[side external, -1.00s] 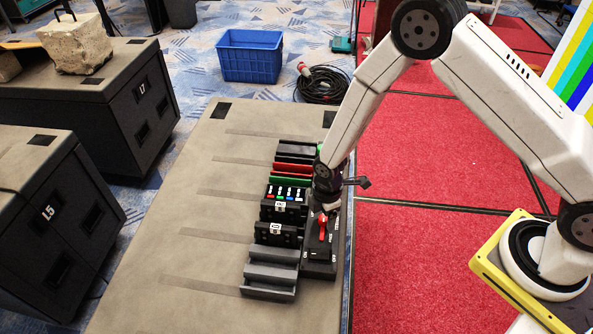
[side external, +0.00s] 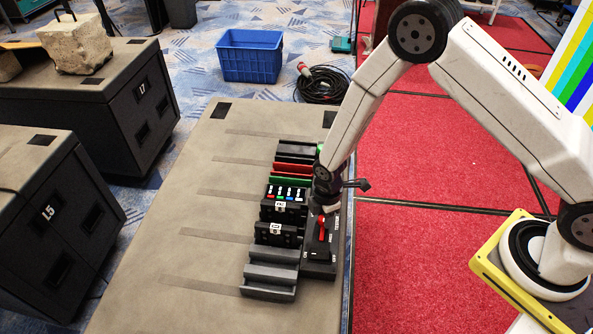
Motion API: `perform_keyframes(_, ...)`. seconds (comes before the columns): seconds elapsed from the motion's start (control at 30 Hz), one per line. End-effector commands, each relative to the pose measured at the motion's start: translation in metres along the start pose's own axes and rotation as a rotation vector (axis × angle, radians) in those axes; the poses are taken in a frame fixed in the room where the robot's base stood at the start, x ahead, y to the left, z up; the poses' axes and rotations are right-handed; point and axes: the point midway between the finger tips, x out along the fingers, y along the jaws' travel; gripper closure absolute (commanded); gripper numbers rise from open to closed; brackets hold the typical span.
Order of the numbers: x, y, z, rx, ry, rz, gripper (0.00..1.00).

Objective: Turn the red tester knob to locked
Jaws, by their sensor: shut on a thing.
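The black tester box (side external: 319,268) lies along the right edge of the bench top, in the side external view. Its red tester knob (side external: 321,229) shows as a narrow red bar on the upper face. My gripper (side external: 324,208) points down at the knob's far end and is shut on it. The fingertips are small and dark here, and they hide part of the knob. Small white marks show on the box around the knob, but they are too small to read.
Left of the tester, a row of black modules (side external: 283,212), red and green trays (side external: 292,169) and grey trays (side external: 271,273) stands close by. The left of the bench (side external: 190,215) is clear. A blue crate (side external: 249,57) and coiled cable (side external: 321,85) lie on the floor beyond.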

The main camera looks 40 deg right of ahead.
Motion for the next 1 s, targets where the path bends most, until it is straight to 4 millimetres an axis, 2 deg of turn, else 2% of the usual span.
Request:
perform_keyframes(0.37,-0.0003,0.0003,-0.0003,0.146,0.001,0.0,1.0)
perform_keyframes(1.0,-0.0005,0.0001,-0.0006,0.716,0.001,0.001,1.0)
